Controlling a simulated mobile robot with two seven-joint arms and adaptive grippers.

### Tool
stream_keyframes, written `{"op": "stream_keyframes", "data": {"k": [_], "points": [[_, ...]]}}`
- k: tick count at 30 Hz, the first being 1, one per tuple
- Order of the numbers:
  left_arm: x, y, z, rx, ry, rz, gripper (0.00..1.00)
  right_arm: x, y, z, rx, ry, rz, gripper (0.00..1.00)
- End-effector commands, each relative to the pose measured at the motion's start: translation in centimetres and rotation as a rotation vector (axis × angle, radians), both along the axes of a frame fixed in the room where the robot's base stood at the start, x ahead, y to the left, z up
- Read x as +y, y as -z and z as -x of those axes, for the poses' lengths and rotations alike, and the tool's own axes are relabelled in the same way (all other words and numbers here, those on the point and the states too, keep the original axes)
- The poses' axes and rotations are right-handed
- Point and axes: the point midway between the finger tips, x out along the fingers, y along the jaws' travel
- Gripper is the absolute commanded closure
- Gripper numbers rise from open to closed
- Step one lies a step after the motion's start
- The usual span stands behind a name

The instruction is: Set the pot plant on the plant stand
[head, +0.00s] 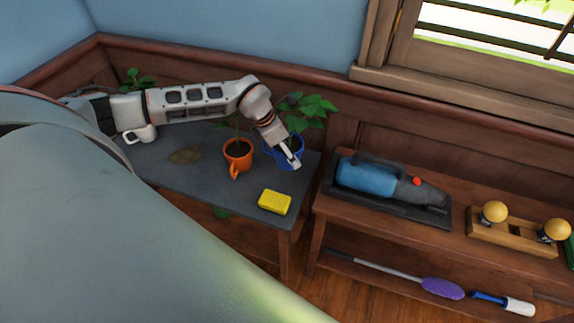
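Three mug-like pots with plants are on a grey-topped table (180,182) in the corner: a blue pot (272,153), an orange pot (238,158) and a white pot (140,134). I cannot tell which is the task's pot plant, or whether this table is the plant stand. My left arm reaches across above the table from the left and partly covers the plants. My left gripper (291,158) points down at the right side of the blue pot and overlaps its rim; grip or contact is unclear. My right gripper is not in view.
A yellow sponge (275,202) and a flat brown leaf-like piece (185,155) lie on the table. To the right, a wooden bench (400,235) holds a blue handheld vacuum (370,176) and a wooden rack with round yellow knobs (510,236). A purple duster (442,288) lies below.

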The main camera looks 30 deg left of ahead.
Motion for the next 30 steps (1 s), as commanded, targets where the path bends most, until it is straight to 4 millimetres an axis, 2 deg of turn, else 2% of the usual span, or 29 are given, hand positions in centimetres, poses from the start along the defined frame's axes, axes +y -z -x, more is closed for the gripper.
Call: {"op": "stream_keyframes", "data": {"k": [3,11,19,30], "points": [[0.0,1.7,-0.1,-0.003,0.000,0.002,0.74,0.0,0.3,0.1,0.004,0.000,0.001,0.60],[0.0,3.2,-0.1,-0.003,0.000,0.002,0.74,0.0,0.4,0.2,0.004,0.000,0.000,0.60],[0.0,6.7,-0.1,-0.002,-0.001,0.002,0.74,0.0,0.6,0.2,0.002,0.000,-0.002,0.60],[0.0,7.1,-0.2,-0.004,0.000,0.001,0.74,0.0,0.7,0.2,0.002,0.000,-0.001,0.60]]}}
